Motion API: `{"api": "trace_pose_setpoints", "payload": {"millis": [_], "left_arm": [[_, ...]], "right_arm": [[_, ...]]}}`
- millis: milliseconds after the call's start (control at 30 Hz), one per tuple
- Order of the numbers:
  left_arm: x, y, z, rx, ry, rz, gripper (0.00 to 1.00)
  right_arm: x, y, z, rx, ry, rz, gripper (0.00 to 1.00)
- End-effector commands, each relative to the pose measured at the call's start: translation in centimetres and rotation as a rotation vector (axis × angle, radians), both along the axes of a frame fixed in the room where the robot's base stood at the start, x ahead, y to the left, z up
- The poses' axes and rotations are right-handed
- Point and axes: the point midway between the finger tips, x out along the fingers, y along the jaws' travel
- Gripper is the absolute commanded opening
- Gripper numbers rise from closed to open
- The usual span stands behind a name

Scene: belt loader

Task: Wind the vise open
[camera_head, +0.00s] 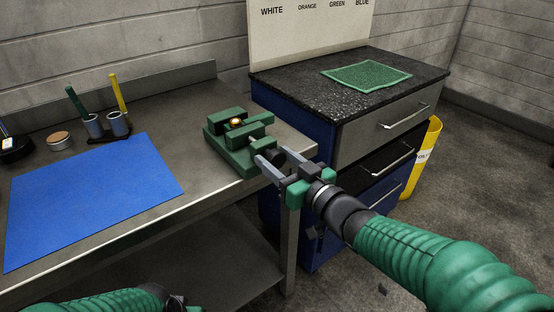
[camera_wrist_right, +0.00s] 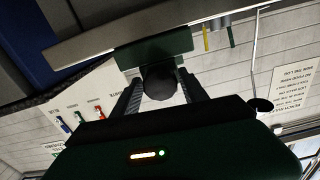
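The green vise (camera_head: 232,157) stands at the right end of the metal bench. A small brass-coloured round piece (camera_head: 236,122) shows between its jaws; I cannot tell if it is clamped. The vise's dark round knob (camera_head: 276,156) faces my right gripper (camera_head: 270,154). In the right wrist view the knob (camera_wrist_right: 158,83) sits between the two fingers of this gripper (camera_wrist_right: 159,82), with narrow gaps on both sides. The fingers are apart around the knob, and I see no clear grip. Of my left arm only a green part shows at the bottom left; its gripper is out of view.
A blue mat (camera_head: 95,195) covers the bench's left part. Two grey cups (camera_head: 118,124) with a green and a yellow stick stand behind it, near a round lidded tin (camera_head: 59,140). A drawer cabinet (camera_head: 375,125) with a green cloth (camera_head: 367,75) stands right, beside a yellow bin (camera_head: 424,165).

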Motion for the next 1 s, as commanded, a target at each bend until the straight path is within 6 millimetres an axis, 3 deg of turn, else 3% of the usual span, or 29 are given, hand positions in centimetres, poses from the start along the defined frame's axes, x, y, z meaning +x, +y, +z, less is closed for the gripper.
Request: {"api": "trace_pose_setpoints", "payload": {"millis": [33, 367, 733, 1000], "left_arm": [[0.0, 0.0, 0.0, 0.0, 0.0, 0.0, 0.4], [0.0, 0.0, 0.0, 0.0, 0.0, 0.0, 0.4], [0.0, 0.0, -0.4, 0.0, 0.0, 0.0, 0.4], [0.0, 0.0, -1.4, 0.0, 0.0, 0.0, 0.4]], "right_arm": [[0.0, 0.0, 0.0, 0.0, 0.0, 0.0, 0.43], [0.0, 0.0, 0.0, 0.0, 0.0, 0.0, 0.0], [0.0, 0.0, -0.1, -0.048, -0.036, -0.001, 0.0], [0.0, -0.1, -0.2, -0.195, -0.143, -0.002, 0.0]]}}
